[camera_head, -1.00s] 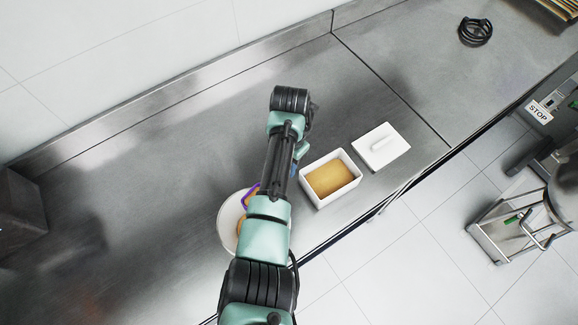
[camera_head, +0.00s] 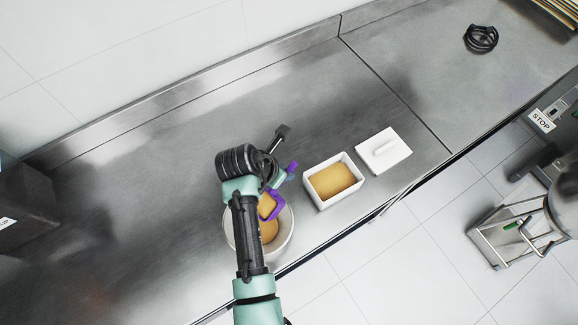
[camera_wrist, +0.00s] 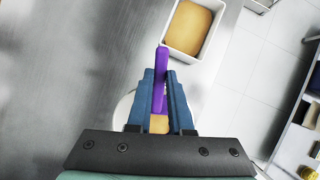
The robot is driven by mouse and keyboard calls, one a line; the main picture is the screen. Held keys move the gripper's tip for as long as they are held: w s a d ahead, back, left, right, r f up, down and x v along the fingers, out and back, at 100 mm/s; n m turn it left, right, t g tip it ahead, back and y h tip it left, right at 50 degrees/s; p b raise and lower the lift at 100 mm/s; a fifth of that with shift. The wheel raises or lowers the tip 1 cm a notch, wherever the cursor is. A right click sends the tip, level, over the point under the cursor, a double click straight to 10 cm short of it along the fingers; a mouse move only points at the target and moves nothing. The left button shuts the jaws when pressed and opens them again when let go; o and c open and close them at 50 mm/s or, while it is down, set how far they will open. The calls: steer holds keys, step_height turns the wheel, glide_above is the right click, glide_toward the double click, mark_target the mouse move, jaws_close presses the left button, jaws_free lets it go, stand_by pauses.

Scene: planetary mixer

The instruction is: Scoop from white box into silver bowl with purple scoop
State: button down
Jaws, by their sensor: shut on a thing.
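The purple scoop (camera_head: 278,200) is tilted over the silver bowl (camera_head: 289,232), with tan-yellow contents in its cup. The bowl looks pale and also holds tan-yellow material; my arm hides part of it. My gripper (camera_wrist: 161,92) is shut on the scoop's handle, which shows upright between the blue fingers in the wrist view (camera_wrist: 162,62). The scoop's cup is mostly hidden there. The white box (camera_head: 309,186) is open, right of the scoop, with tan-yellow contents. It also shows at the top of the wrist view (camera_wrist: 167,42).
A white lid (camera_head: 395,153) lies right of the box. A black coiled object (camera_head: 481,38) lies at the far right of the counter. A steel backsplash (camera_head: 190,98) runs behind. The counter's front edge is close to the bowl and box. The middle of the counter is clear.

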steer(key=shift+s+a+r+t+h, duration=0.2)
steer(key=shift+s+r+t+h, duration=0.1)
steer(key=shift+r+t+h, duration=0.15)
stand_by(0.4)
steer(key=shift+s+a+r+t+h, duration=0.4)
steer(key=shift+s+a+t+h, duration=0.05)
steer(key=shift+s+t, duration=0.1)
steer(key=shift+s+a+t, duration=0.3)
steer(key=shift+s, duration=0.05)
steer(key=shift+s+a+r+h, duration=0.15)
steer(key=shift+r+h, duration=0.1)
steer(key=shift+h, duration=0.15)
